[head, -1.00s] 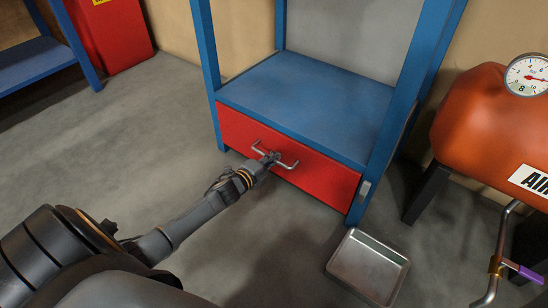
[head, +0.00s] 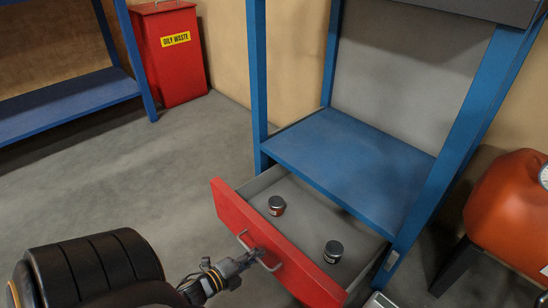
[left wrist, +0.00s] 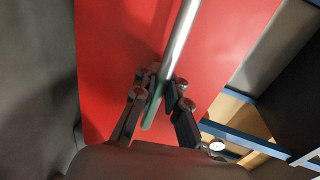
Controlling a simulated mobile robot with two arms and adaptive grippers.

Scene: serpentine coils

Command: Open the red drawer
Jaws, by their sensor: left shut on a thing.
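The red drawer (head: 277,248) under the blue shelf stands pulled out, its inside showing in the head view. Two small jars with metal lids lie in it, one at the left (head: 276,206) and one at the right (head: 333,252). My left gripper (head: 252,259) is at the drawer front, shut on the metal handle (head: 243,240). In the left wrist view the handle bar (left wrist: 174,58) passes between the fingers (left wrist: 160,92), with the red front (left wrist: 115,60) behind. My right gripper is not in view.
The blue shelf unit (head: 350,165) stands over the drawer. An orange tank (head: 505,220) is at the right. A red oily waste bin (head: 170,70) and another blue shelf (head: 70,108) are at the back left. The floor at the left is clear.

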